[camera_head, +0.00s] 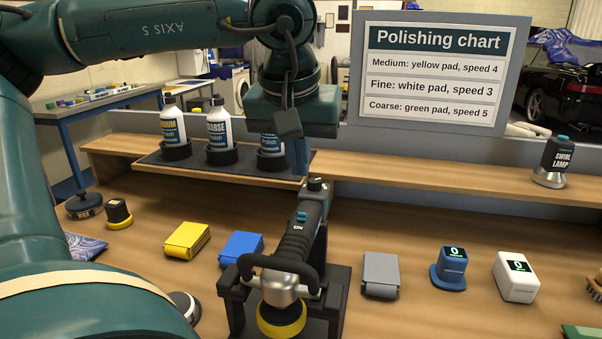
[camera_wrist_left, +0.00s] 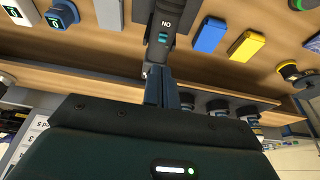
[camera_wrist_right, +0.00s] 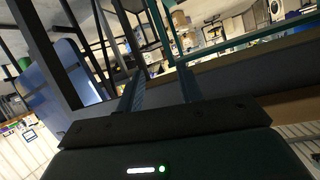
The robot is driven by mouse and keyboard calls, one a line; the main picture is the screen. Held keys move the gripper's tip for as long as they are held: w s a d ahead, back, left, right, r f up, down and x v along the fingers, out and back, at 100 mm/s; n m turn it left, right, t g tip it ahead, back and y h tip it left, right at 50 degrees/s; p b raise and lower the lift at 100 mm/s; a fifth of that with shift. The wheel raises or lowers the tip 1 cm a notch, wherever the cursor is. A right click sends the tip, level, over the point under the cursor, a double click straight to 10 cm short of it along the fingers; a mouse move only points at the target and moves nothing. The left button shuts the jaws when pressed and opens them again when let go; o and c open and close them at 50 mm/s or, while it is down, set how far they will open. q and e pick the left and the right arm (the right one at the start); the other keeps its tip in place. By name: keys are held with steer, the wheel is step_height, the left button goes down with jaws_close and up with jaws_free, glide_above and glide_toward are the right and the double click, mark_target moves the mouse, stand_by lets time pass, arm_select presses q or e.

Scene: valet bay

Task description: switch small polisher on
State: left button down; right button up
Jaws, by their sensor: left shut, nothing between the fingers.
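The small polisher (camera_head: 297,240) rests in a black cradle (camera_head: 335,300) on the bench, its yellow pad (camera_head: 282,320) at the near end. A teal switch (camera_head: 302,217) sits on its dark handle beside an ON mark; the switch also shows in the left wrist view (camera_wrist_left: 163,38). I cannot tell its position. My left gripper (camera_head: 299,172) is shut and empty, pointing down at the far end of the handle, beyond the switch. Its fingers (camera_wrist_left: 156,72) overlap the handle end in the left wrist view; contact is unclear. My right gripper (camera_wrist_right: 160,75) is open and empty, away from the bench.
Yellow (camera_head: 187,240), blue (camera_head: 241,249) and grey (camera_head: 381,274) blocks lie beside the cradle. Polish bottles (camera_head: 217,130) stand on the raised shelf behind. A blue device (camera_head: 450,266) and a white device (camera_head: 515,275), both showing 0, stand at right. A polishing chart (camera_head: 436,75) stands behind.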

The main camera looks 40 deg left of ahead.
mark_target(301, 218)
arm_select(q)
steer(key=b+x, duration=0.1)
steer(key=x, duration=0.6)
steer(key=shift+f, duration=0.25)
steer(key=shift+w+a+f, duration=0.1)
steer(key=shift+w+f, duration=0.1)
steer(key=shift+f, duration=0.35)
arm_select(e)
steer(key=shift+d+r+t, duration=0.2)
steer(key=shift+r+t, duration=0.1)
steer(key=shift+r, duration=0.1)
arm_select(q)
steer(key=shift+s+d, duration=0.25)
steer(key=shift+s, duration=0.2)
steer(key=shift+s+d, duration=0.25)
steer(key=shift+s, duration=0.2)
steer(key=shift+f, duration=0.2)
arm_select(e)
steer(key=shift+s+f, duration=0.1)
steer(key=shift+f, duration=0.15)
